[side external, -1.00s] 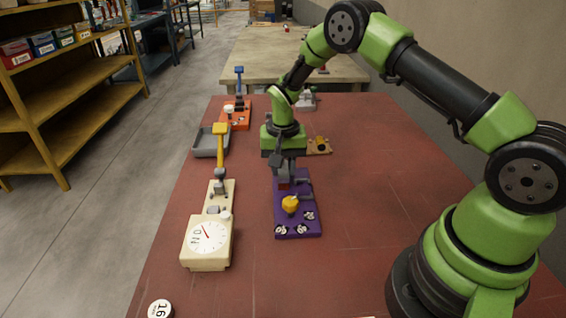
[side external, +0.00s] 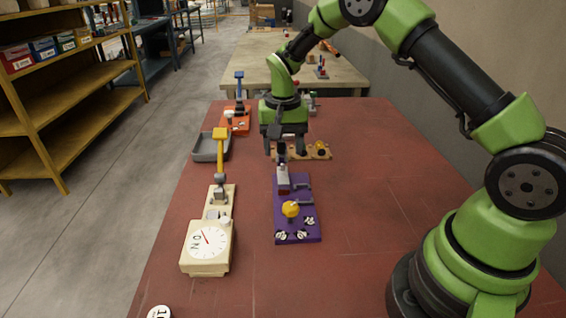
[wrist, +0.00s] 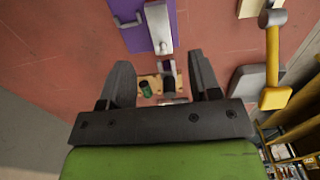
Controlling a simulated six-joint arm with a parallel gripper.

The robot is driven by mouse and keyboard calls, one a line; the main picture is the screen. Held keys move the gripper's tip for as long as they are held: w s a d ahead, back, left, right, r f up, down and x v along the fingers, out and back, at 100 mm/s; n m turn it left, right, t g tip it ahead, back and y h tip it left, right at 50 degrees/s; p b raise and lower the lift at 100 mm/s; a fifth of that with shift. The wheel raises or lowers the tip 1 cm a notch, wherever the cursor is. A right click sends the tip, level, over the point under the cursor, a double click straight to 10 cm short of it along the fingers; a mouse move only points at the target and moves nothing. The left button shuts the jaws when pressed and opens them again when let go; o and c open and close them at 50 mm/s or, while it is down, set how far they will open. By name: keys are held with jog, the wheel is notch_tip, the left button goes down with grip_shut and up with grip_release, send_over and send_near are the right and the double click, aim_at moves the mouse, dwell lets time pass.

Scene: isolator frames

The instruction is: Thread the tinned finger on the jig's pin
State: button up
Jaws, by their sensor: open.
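No threaded pin can be made out for certain.
The table's right side is clear.

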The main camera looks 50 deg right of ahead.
jog(key=shift+r, duration=1.35)
jog(key=s+a+r+n+t, duration=0.1)
jog(key=s+a+r+t, duration=0.1)
jog(key=s+r, duration=0.45)
jog(key=s+a+r+n+t, duration=0.1)
jog(key=s+a+r+t, duration=0.2)
jog(key=r, duration=0.7)
jog(key=s+a+r+n+t+y, duration=0.1)
jog(key=s+a+n+t+y, duration=0.1)
jog(key=s, duration=1.2)
jog(key=shift+s+a+r+n, duration=0.25)
jog(key=shift+s+a+n, duration=0.05)
jog(key=shift+a+n, duration=0.2)
